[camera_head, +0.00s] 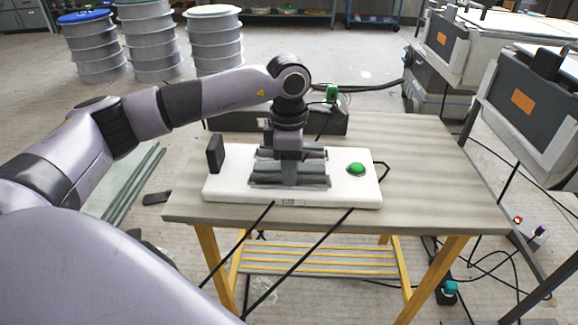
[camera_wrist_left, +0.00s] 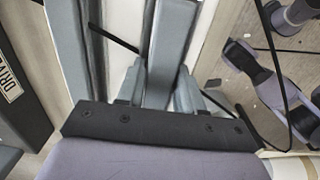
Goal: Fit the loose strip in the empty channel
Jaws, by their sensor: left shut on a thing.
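A white base (camera_head: 355,194) lies on the table and carries grey ribbed mould rails (camera_head: 262,178). My left gripper (camera_head: 289,178) points down over the middle of the rails. In the left wrist view its fingers (camera_wrist_left: 160,92) are shut on a grey strip (camera_wrist_left: 172,40), which runs away between them. Longer grey rails (camera_wrist_left: 68,45) lie beside it on the white base. The gripper hides the empty channel, and I cannot tell whether the strip sits in it or above it. My right gripper is not in view.
A green button (camera_head: 356,168) sits at the base's right and a black upright block (camera_head: 215,154) at its left. A dark box (camera_head: 335,120) stands behind. The wooden table (camera_head: 430,170) is clear on the right. Black cables hang over its front edge.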

